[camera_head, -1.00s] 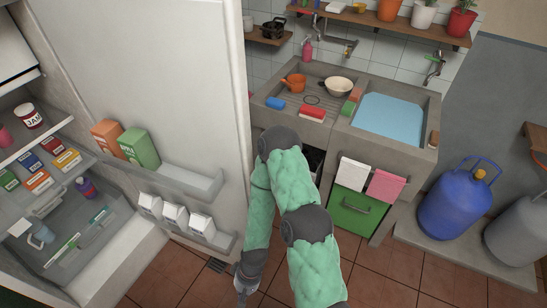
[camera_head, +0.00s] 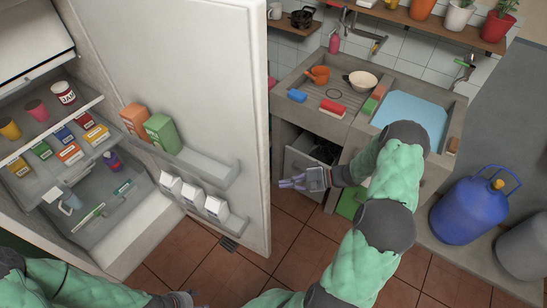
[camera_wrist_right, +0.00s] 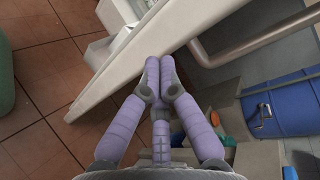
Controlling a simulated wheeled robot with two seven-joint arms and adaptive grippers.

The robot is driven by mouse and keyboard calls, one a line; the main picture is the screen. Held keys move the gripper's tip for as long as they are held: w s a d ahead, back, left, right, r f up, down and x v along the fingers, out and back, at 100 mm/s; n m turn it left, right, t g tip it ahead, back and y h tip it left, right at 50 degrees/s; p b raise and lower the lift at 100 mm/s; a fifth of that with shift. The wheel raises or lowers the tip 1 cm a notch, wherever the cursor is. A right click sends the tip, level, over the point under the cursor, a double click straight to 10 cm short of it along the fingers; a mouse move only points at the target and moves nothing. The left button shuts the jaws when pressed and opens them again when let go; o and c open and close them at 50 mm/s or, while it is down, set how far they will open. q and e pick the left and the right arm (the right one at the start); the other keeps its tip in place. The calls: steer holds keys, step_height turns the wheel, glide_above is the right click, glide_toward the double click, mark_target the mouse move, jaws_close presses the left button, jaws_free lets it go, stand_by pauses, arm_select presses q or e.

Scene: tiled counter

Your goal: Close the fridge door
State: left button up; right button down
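The white fridge door (camera_head: 172,70) stands wide open in the head view, with its inner side and shelves showing. Its pale edge (camera_wrist_right: 110,75) runs diagonally across the right wrist view. My right gripper (camera_head: 283,184) is just right of the door's free edge in the head view. In the right wrist view its purple fingertips (camera_wrist_right: 160,66) are together, with nothing seen between them, and overlap the door edge; I cannot tell whether they touch it. My left gripper (camera_head: 184,299) is at the bottom, partly cut off, and its fingers are unclear.
Cartons (camera_head: 162,133) stand in the door shelf. The open fridge (camera_head: 65,150) holds jars and boxes. A sink counter (camera_head: 335,122) and drawer are behind my right gripper. A blue gas cylinder (camera_head: 470,207) stands at the right. Tiled floor (camera_head: 285,232) is clear beside the door.

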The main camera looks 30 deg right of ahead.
steer(key=d+r+t, duration=0.5)
steer(key=d+r, duration=0.3)
steer(key=d, duration=0.1)
steer(key=w+a+b, duration=0.2)
steer(key=w+a, duration=0.4)
steer(key=a, duration=0.4)
steer(key=shift+a+r, duration=0.25)
